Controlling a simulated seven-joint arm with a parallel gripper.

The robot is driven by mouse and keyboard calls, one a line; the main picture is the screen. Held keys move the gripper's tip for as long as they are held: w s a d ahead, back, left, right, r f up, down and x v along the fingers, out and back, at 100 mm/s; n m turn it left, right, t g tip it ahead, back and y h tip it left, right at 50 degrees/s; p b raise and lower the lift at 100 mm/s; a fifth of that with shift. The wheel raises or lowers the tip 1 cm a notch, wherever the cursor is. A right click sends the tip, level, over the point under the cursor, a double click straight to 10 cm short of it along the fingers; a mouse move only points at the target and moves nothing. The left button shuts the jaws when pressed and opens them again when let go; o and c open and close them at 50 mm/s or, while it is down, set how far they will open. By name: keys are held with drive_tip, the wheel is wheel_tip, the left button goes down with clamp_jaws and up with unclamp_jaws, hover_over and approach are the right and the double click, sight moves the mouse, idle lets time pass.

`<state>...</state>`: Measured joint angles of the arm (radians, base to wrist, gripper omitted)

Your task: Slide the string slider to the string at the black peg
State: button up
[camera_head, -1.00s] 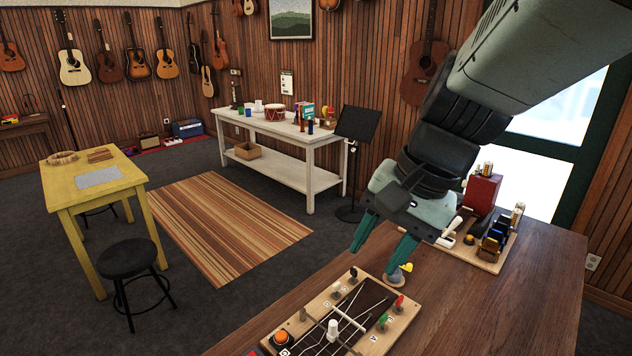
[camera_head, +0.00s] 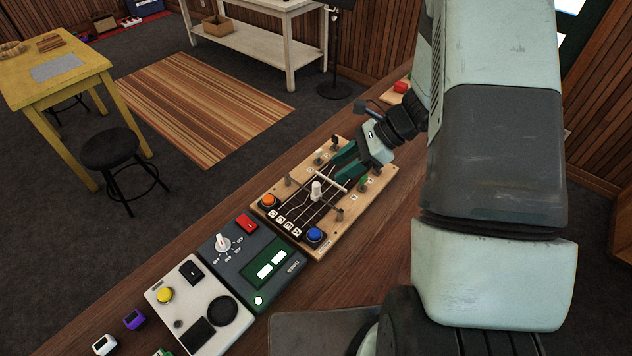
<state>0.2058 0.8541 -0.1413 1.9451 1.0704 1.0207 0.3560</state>
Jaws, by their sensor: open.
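The string board (camera_head: 274,186) is a light wooden board with a dark panel and several pale strings, lying on the brown bench. The string slider (camera_head: 316,190) has a white upright knob and stands over the strings near the middle of the panel. A dark peg (camera_head: 335,143), apparently the black one, stands at the board's far end, beside a greyish peg (camera_head: 318,160). A green peg (camera_head: 364,182) is at the right edge. The red peg is hard to make out.
An orange button (camera_head: 268,201) and a blue button (camera_head: 314,235) sit at the board's near corners. A dark dial box (camera_head: 248,232) and a white control panel (camera_head: 158,281) stand nearer on the bench. My arm covers the bench's right side.

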sight(317, 183)
drive_tip(key=x, duration=0.9)
drive_tip(key=shift+c, duration=0.3)
clamp_jaws()
